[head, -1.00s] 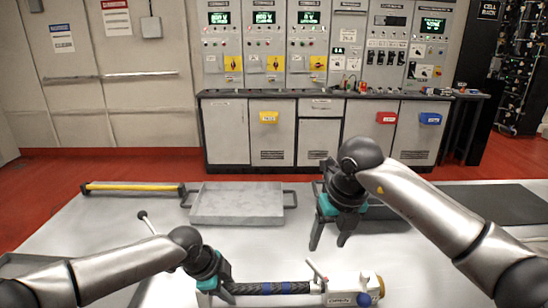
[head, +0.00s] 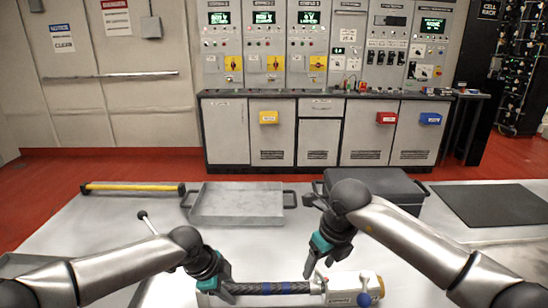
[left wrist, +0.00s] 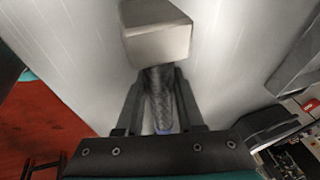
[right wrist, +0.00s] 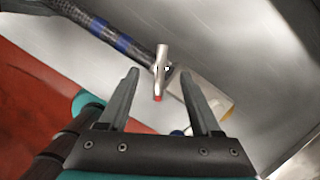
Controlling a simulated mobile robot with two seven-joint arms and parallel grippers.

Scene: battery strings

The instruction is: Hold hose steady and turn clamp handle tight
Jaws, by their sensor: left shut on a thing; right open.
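The hose (head: 270,287) is dark and braided with blue bands, lying left to right near the front of the table. My left gripper (head: 222,290) is shut on the hose near its left end; the left wrist view shows the hose (left wrist: 160,100) between the fingers. The clamp handle (right wrist: 161,75) is a light metal lever with a red tip, at the hose's right end by a pale block fitting (head: 345,289). My right gripper (head: 318,268) is open and empty above the clamp. In the right wrist view the handle shows between and beyond its fingertips (right wrist: 158,80).
A grey tray (head: 238,219) stands behind the hose. A dark case (head: 385,186) and a black mat (head: 490,205) are at the back right. A yellow bar (head: 133,187) lies at the back left. A blue knob (head: 364,299) sits on the fitting. Table between tray and hose is mostly clear.

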